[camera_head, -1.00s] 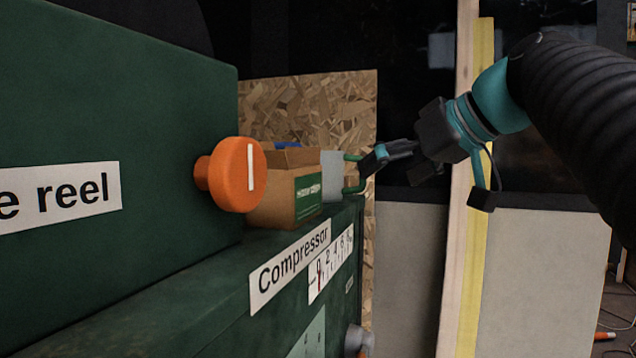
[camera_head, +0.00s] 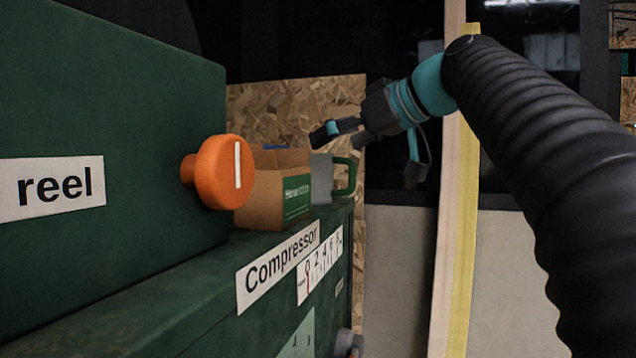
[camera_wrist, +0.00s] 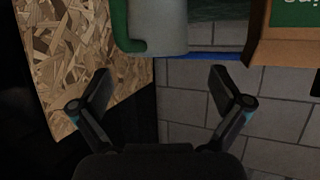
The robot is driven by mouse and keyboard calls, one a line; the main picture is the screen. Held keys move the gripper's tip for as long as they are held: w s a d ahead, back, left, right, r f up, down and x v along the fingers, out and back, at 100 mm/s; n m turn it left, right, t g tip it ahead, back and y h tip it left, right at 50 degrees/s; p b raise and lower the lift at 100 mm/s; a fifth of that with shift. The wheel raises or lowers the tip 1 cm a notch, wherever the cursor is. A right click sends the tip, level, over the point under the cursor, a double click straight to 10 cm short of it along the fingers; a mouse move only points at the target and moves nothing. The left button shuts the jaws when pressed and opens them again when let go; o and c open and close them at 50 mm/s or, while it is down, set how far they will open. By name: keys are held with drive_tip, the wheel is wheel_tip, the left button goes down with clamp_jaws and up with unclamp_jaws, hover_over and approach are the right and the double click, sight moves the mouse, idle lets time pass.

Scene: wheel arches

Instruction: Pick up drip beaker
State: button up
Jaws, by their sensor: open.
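The drip beaker, a grey cup with a green handle, stands on the green compressor cabinet just behind a cardboard box. In the head view the beaker (camera_head: 321,178) is partly hidden by the box, and its handle points right. In the wrist view the beaker (camera_wrist: 158,24) is at the top middle, cut off by the frame edge, with its handle at its left. My gripper (camera_head: 330,135) is above the beaker's rim, apart from it. In the wrist view my gripper (camera_wrist: 162,88) has its fingers spread, with nothing between them.
The cardboard box (camera_head: 275,197) stands close beside the beaker. An orange knob (camera_head: 222,172) sticks out from the green reel housing (camera_head: 120,130) at the left. A chipboard panel (camera_head: 290,108) rises behind. A wooden post (camera_head: 447,250) stands to the right.

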sight(317, 155)
drive_tip(key=shift+x, duration=2.7)
drive_tip(key=shift+w+d+f, duration=0.1)
drive_tip(key=shift+d+f, duration=0.05)
drive_tip(key=shift+f, duration=0.05)
drive_tip(key=c, duration=1.2)
